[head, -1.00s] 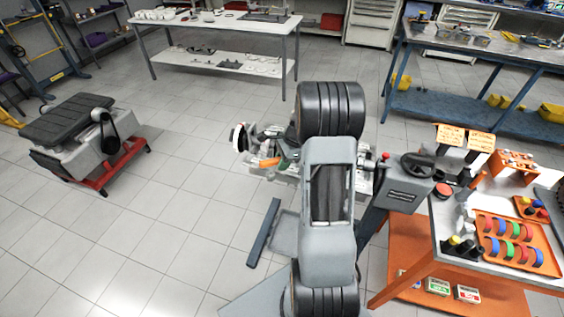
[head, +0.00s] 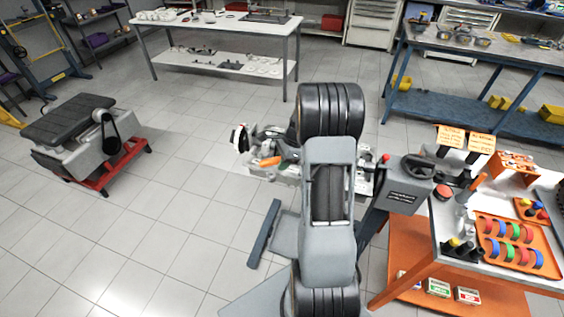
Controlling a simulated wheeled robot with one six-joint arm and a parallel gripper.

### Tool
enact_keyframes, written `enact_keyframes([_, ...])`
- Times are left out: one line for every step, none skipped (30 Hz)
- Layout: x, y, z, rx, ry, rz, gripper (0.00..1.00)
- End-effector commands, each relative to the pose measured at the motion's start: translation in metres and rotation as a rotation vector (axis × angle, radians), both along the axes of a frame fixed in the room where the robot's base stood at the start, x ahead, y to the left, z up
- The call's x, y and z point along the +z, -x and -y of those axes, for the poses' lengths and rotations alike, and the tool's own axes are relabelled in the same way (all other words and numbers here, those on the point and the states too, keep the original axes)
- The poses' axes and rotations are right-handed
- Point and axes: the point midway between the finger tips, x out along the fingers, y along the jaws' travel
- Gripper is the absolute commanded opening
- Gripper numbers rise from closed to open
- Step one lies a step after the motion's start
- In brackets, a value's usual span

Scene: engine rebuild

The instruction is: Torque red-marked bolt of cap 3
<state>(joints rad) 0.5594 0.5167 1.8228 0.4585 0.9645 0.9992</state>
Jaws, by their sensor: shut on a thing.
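The engine (head: 286,173) sits on its stand (head: 374,222) in the middle of the head view, largely covered by my arm. Its left end shows a round white and black part (head: 239,139) and a small orange piece (head: 270,161), which I cannot identify. Cap 3 and its red-marked bolt are hidden or too small to make out. My gripper is hidden behind my own arm links, so its jaws and anything in them do not show.
An orange-framed cart (head: 440,275) at the right carries an orange tray (head: 518,262) with coloured rings. A red dolly (head: 110,172) with a grey unit stands at the left. White (head: 210,62) and blue (head: 460,111) workbenches stand behind.

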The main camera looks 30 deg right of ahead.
Motion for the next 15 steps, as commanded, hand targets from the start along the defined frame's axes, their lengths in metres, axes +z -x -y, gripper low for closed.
enact_keyframes([0.0011, -0.0006, 0.0003, -0.001, 0.002, 0.002, 0.00])
enact_keyframes([0.0011, -0.0007, 0.0004, -0.001, 0.002, 0.002, 0.00])
enact_keyframes([0.0011, -0.0008, 0.0004, -0.002, 0.002, 0.002, 0.00])
enact_keyframes([0.0012, -0.0009, 0.0004, -0.002, 0.002, 0.002, 0.00])
enact_keyframes([0.0012, -0.0011, 0.0005, -0.003, 0.002, 0.003, 0.00])
enact_keyframes([0.0012, -0.0014, 0.0006, -0.005, 0.001, 0.002, 0.00])
enact_keyframes([0.0012, -0.0017, 0.0007, -0.007, 0.001, 0.002, 0.00])
enact_keyframes([0.0013, -0.0020, 0.0008, -0.009, 0.000, 0.002, 0.00])
enact_keyframes([0.0013, -0.0024, 0.0009, -0.012, 0.000, 0.001, 0.00])
enact_keyframes([0.0014, -0.0028, 0.0010, -0.015, 0.000, 0.002, 0.00])
enact_keyframes([0.0012, -0.0032, 0.0011, -0.018, 0.000, 0.001, 0.00])
enact_keyframes([0.0012, -0.0038, 0.0013, -0.021, 0.000, 0.001, 0.00])
enact_keyframes([0.0012, -0.0043, 0.0014, -0.023, 0.000, 0.001, 0.00])
enact_keyframes([0.0011, -0.0047, 0.0015, -0.026, 0.000, 0.001, 0.00])
enact_keyframes([0.0011, -0.0052, 0.0017, -0.030, 0.000, 0.001, 0.00])
